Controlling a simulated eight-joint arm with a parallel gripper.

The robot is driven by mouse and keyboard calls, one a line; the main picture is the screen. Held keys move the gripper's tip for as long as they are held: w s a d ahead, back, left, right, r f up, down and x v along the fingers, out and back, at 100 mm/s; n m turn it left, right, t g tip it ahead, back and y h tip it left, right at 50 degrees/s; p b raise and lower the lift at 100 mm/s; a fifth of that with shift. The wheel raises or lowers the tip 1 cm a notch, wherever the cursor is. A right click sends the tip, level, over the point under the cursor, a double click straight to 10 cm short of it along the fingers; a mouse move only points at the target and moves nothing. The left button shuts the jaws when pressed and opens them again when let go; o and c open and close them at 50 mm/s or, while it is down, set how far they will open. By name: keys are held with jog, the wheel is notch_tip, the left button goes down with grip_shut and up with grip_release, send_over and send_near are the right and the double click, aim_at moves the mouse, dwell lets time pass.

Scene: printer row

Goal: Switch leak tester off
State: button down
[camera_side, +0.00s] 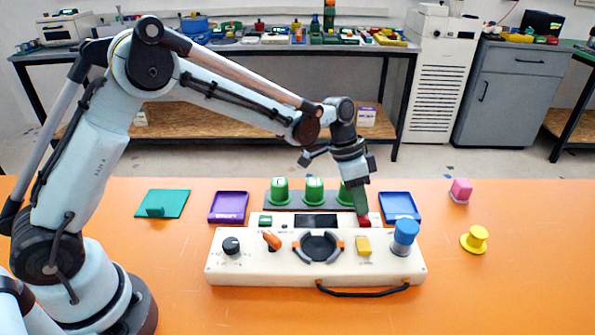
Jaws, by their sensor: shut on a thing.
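The leak tester (290,272) is a long cream console on the orange table. Its top carries a black knob (231,246), an orange lever (271,240), a round black fixture (318,247) with orange-tipped clamps, a yellow block (363,245) and a blue knob (404,233). A dark display (316,221) and a small green part (265,220) sit along its back edge. My gripper (362,214) points down at the back right of the console, shut on a small red switch (365,223). The fingers partly hide the switch, so its position cannot be read.
Green cups (314,190) stand on a dark strip behind the console, one partly behind my gripper. A purple tray (229,207) and blue tray (400,206) flank them. A green plate (162,204) lies left; a pink block (461,190) and yellow spool (475,239) stand right.

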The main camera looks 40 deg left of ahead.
jog(key=shift+s+d+f, duration=0.1)
jog(key=shift+d+f, duration=0.1)
jog(key=shift+f, duration=0.15)
jog(key=shift+s+d+r, duration=0.25)
jog(key=shift+s+d, duration=0.25)
jog(key=shift+s, duration=0.05)
jog(key=w+a+v, duration=0.1)
jog(key=w+v, duration=0.1)
jog(key=v, duration=1.1)
jog(key=s+a+r+n+t+y, duration=0.25)
jog(key=s+a+n, duration=0.25)
jog(key=s, duration=0.5)
jog(key=s+a+f+n+t+y, duration=0.1)
jog(key=s+a+f+n+t, duration=0.2)
jog(key=s, duration=0.6)
jog(key=shift+s+a+f+t, duration=0.3)
jog(key=shift+a+f+t, duration=0.15)
jog(key=shift+a+f, duration=0.15)
